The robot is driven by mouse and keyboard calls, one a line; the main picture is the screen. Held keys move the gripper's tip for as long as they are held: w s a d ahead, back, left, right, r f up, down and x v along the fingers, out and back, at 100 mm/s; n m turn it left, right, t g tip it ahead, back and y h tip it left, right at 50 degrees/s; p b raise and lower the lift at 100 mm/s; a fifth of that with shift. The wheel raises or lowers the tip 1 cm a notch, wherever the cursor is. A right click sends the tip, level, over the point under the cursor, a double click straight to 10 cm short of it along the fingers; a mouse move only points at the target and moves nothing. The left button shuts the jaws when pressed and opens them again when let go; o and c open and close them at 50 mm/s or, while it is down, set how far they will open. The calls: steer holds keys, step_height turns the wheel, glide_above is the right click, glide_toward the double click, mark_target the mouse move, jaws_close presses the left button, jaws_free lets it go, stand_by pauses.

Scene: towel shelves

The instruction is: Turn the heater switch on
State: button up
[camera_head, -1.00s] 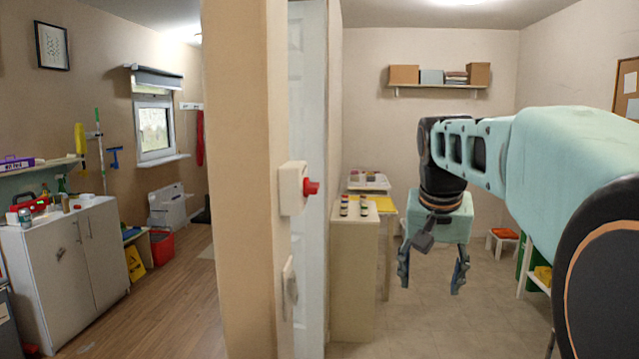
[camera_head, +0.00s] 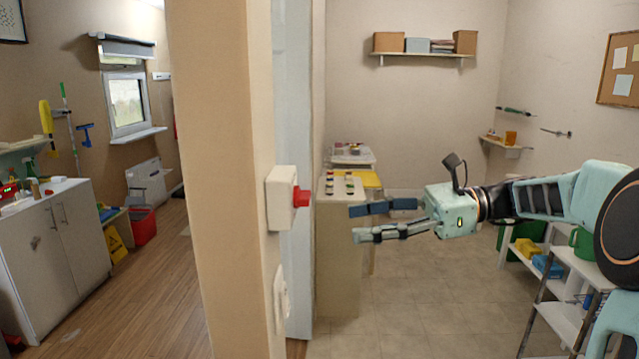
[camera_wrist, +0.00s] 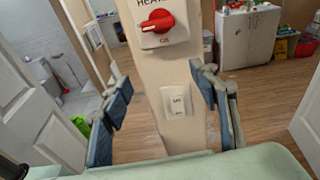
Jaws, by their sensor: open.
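The heater switch is a white box (camera_head: 281,198) with a red knob (camera_head: 301,197), fixed to the edge of the wall in the head view. In the wrist view the red rotary knob (camera_wrist: 157,22) shows on its white plate under cut-off lettering, its pointer tilted toward the left. My gripper (camera_head: 356,222) is open and empty, its fingers pointing left toward the wall edge, to the right of the knob and apart from it. In the wrist view the fingers (camera_wrist: 165,100) frame the wall below the knob.
A white light switch plate (camera_wrist: 178,102) is on the same wall below the heater switch; it also shows in the head view (camera_head: 281,292). A narrow cabinet with small bottles (camera_head: 338,250) stands behind my gripper. A white shelf (camera_head: 570,310) stands at the right.

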mark_target(310, 198)
step_height(310, 198, up, 4)
steer(key=d+y, duration=0.2)
steer(key=shift+m, duration=0.4)
steer(key=a, duration=0.7)
steer(key=w+a, duration=0.1)
steer(key=a, duration=0.2)
steer(key=shift+a+p, duration=0.35)
steer(key=shift+a, duration=0.05)
steer(key=shift+c, duration=0.6)
steer(key=c, duration=1)
